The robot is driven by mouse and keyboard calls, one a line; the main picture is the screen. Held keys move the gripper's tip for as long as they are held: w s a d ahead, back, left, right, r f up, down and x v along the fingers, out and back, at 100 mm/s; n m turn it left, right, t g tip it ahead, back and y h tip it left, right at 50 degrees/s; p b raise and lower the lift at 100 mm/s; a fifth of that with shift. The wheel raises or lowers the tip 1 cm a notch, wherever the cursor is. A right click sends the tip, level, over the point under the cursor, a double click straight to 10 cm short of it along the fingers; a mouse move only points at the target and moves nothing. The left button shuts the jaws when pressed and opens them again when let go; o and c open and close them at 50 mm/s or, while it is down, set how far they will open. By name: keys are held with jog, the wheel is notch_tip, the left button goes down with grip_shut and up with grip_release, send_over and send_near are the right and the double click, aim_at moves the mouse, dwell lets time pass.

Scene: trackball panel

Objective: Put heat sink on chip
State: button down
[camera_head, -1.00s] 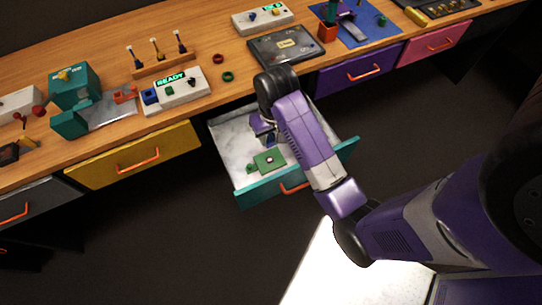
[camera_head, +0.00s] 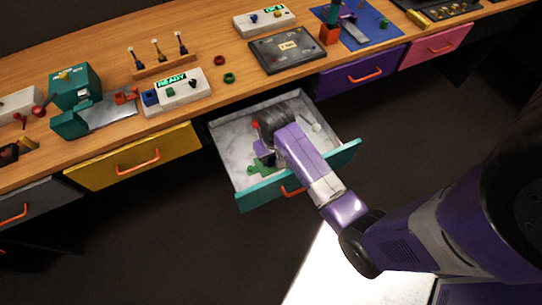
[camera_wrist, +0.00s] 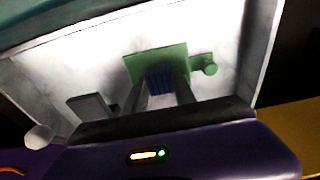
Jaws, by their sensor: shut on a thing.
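The blue finned heat sink (camera_wrist: 159,79) is between the two fingers of my gripper (camera_wrist: 161,92) in the wrist view. My gripper is shut on it. The green board (camera_wrist: 150,57) lies in the open drawer, directly behind and below the heat sink in that view. The chip is hidden; I cannot tell whether the heat sink touches it. In the head view, my gripper (camera_head: 264,155) is low in the drawer, and part of the green board (camera_head: 256,170) shows beside it. My arm hides the rest.
The open drawer (camera_head: 228,140) has pale walls and a teal front (camera_head: 258,196). A dark grey block (camera_wrist: 92,106) and a pale round thing (camera_wrist: 39,137) show in the wrist view. A small green knob-like piece (camera_wrist: 210,68) is beside the board. The worktop above holds several devices.

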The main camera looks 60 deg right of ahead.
aim_at(273, 161)
jog(key=shift+f, duration=0.1)
jog(key=c, duration=1)
grip_release()
jog(key=r, duration=0.8)
jog(key=s+r+p, duration=0.1)
jog(key=r, duration=0.3)
jog(key=shift+s+a+r, duration=0.1)
jog(key=shift+a, duration=0.3)
